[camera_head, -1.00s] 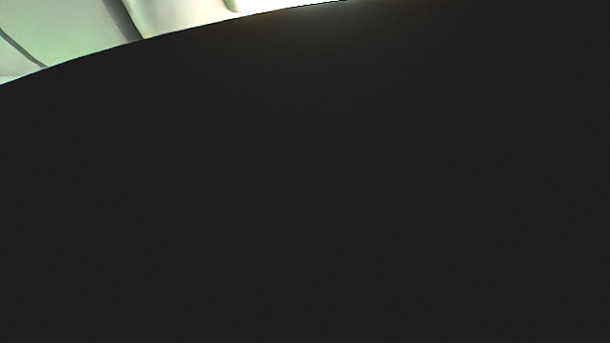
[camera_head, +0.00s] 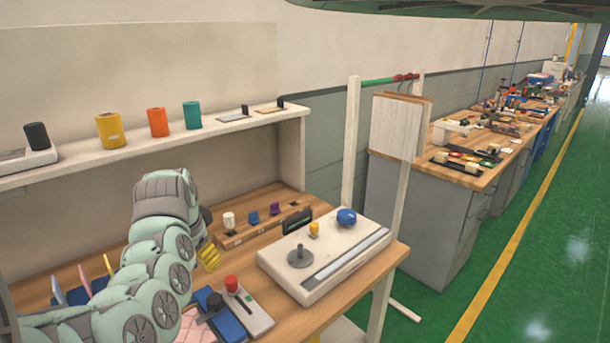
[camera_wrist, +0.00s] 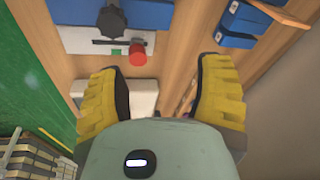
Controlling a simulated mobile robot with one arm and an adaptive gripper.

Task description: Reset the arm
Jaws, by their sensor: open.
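My arm reaches from the lower left over the wooden workbench (camera_head: 350,271) in the head view, with its wrist raised at the middle left. My gripper (camera_wrist: 158,92) shows in the wrist view as two yellow fingers set wide apart with nothing between them. In the head view a bit of yellow finger shows beside the wrist, and the rest of the gripper is hidden. Below the gripper in the wrist view lie a blue and grey device with a red knob (camera_wrist: 138,54) and a black knob (camera_wrist: 111,20).
A white device (camera_head: 325,262) with a blue knob stands on the bench's right. A shelf (camera_head: 160,146) above holds yellow, orange and teal cylinders. A white post frame (camera_head: 350,150) stands at the bench end. Green floor (camera_head: 540,230) is open at right.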

